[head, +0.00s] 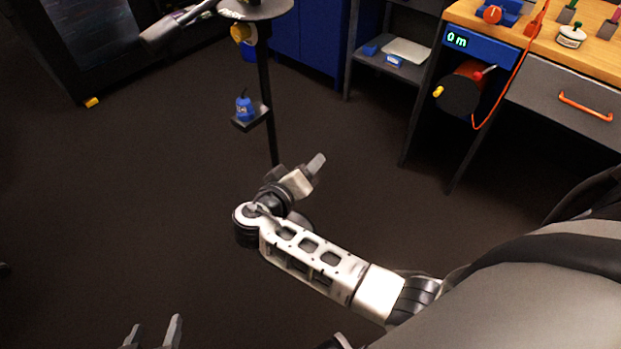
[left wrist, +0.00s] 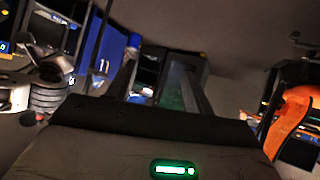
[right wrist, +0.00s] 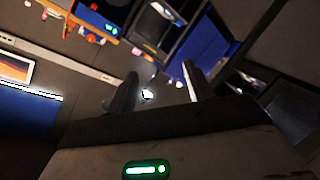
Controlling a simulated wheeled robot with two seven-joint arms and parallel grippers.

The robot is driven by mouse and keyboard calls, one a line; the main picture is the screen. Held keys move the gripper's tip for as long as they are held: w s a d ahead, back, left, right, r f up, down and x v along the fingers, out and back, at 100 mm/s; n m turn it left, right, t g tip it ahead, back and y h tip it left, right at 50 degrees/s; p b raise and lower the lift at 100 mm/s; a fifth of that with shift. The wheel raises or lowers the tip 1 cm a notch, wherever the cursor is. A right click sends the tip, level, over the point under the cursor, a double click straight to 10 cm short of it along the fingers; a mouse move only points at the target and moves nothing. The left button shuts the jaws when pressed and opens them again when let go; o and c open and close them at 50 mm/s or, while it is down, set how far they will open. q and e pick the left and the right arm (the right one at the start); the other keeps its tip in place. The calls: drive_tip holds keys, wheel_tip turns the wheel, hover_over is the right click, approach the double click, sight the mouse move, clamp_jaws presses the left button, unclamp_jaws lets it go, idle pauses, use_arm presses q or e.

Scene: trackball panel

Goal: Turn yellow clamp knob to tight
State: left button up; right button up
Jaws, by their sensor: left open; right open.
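A yellow knob (head: 241,33) sits on the dark upright pole (head: 265,90), just under a round plate at the top of the head view. I take it for the clamp knob; its tight or loose marking is too small to read. My right gripper (head: 313,167) is open and empty, well below the knob and to the right of the pole. My left gripper (head: 153,334) shows only its fingertips at the bottom edge, open and empty, far from the knob. Neither gripper touches anything.
A small shelf on the pole holds a blue object (head: 244,108). A workbench (head: 550,46) with a reel (head: 459,94), red hose and drawer (head: 565,98) stands at the right. Blue cabinets (head: 310,35) are at the back. The dark floor (head: 130,190) is mostly clear.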

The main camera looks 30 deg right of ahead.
drive_tip(key=shift+s+f+n+y, duration=0.4)
drive_tip(key=shift+s+f+y, duration=0.25)
drive_tip(key=shift+f, duration=0.15)
